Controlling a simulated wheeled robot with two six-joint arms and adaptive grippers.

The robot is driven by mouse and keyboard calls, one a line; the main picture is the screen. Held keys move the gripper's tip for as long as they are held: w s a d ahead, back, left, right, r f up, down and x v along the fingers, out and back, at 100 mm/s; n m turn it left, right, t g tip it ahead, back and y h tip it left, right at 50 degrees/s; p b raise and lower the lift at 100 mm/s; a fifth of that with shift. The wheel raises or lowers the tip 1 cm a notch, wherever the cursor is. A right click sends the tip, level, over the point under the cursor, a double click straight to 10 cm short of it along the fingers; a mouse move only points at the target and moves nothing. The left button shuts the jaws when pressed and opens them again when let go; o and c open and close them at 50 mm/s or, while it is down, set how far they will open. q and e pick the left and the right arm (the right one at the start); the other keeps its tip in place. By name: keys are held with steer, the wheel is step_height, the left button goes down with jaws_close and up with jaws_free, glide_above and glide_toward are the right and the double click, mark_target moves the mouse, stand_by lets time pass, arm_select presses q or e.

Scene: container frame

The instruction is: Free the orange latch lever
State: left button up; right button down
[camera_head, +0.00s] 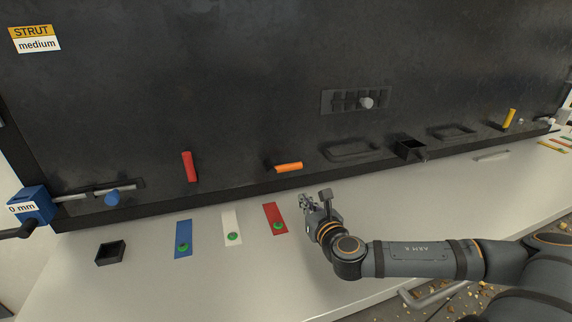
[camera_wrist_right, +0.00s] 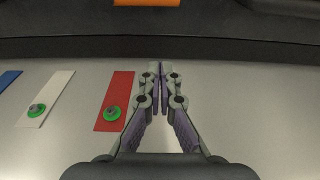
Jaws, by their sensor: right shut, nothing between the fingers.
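The orange latch lever (camera_head: 289,166) lies nearly horizontal on the lower part of the black panel. Its lower edge also shows at the top of the right wrist view (camera_wrist_right: 146,3). My right gripper (camera_head: 303,199) is in front of the panel and below the lever, over the light bench top, apart from the lever. In the right wrist view its fingers (camera_wrist_right: 160,68) are together with nothing between them. My left gripper is not in view.
A red lever (camera_head: 189,167) stands upright left of the orange one; a yellow lever (camera_head: 509,118) is far right. Red (camera_head: 272,209), white (camera_head: 231,219) and blue (camera_head: 183,230) plates with green buttons lie on the bench. A black open box (camera_head: 411,149) juts from the panel.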

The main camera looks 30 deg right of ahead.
steer(key=shift+s+r, duration=0.1)
steer(key=shift+s, duration=0.1)
steer(key=shift+s+a+r+b, duration=0.1)
steer(key=shift+s+r+b, duration=0.1)
steer(key=shift+s+b, duration=0.6)
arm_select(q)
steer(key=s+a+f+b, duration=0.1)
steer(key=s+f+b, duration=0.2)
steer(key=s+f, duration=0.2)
arm_select(e)
steer(key=shift+x, duration=1.15)
steer(key=x, duration=0.3)
steer(key=shift+b, duration=0.35)
steer(key=shift+w+r, duration=0.15)
steer(key=shift+w, duration=0.9)
steer(key=w+p, duration=0.2)
steer(key=shift+w+d+r, duration=0.25)
steer(key=shift+w+d, duration=0.05)
steer(key=shift+d, duration=0.05)
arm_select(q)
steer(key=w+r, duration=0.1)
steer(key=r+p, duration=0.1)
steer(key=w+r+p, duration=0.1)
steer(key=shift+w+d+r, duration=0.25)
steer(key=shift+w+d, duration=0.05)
arm_select(e)
steer(key=r, duration=0.1)
steer(key=s+r, duration=0.1)
steer(key=r, duration=0.1)
